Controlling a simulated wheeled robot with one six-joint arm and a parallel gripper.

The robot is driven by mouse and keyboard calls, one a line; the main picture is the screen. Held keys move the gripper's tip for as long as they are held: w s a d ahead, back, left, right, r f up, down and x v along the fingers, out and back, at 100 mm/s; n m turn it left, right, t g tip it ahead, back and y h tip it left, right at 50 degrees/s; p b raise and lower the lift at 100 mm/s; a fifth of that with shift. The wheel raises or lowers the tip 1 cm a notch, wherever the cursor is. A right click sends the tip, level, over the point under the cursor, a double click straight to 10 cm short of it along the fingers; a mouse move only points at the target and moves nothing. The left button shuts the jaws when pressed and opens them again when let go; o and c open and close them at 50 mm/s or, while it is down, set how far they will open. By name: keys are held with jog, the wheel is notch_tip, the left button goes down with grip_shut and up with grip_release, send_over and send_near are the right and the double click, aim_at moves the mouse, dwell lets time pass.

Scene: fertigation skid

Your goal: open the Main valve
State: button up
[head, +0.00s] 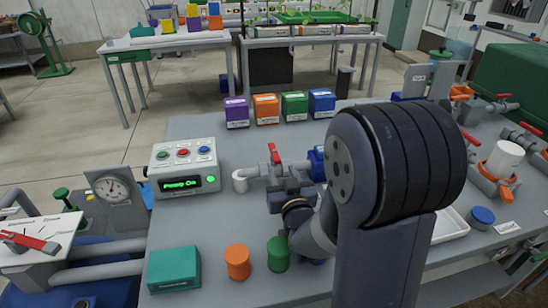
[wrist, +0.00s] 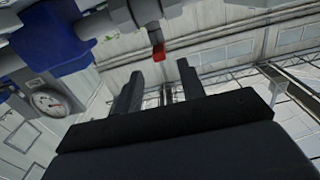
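A small valve with a red lever (head: 274,153) sits on grey pipework in the middle of the bench, beside a blue body (head: 318,162). I cannot read which valve is labelled Main. My gripper (wrist: 158,67) is open, its two dark fingers apart with nothing between them. In the wrist view, a red lever tip (wrist: 158,52) on a grey fitting shows just beyond the gap, in line with it; I cannot tell the distance. In the head view my arm covers part of the bench, and the gripper is close in front of the red-lever valve.
A control box (head: 184,166) reads "Pump On". A gauge (head: 113,188) and another red lever (head: 28,240) are at left. Orange (head: 237,261) and green (head: 278,254) cylinders and a teal box (head: 174,268) stand in front. Several coloured boxes stand behind; more valves are at right.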

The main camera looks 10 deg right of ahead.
aim_at(274, 151)
jog(key=w+p, duration=0.1)
jog(key=w, duration=0.9)
jog(key=shift+w, duration=0.15)
jog(key=shift+c, duration=0.4)
grip_shut()
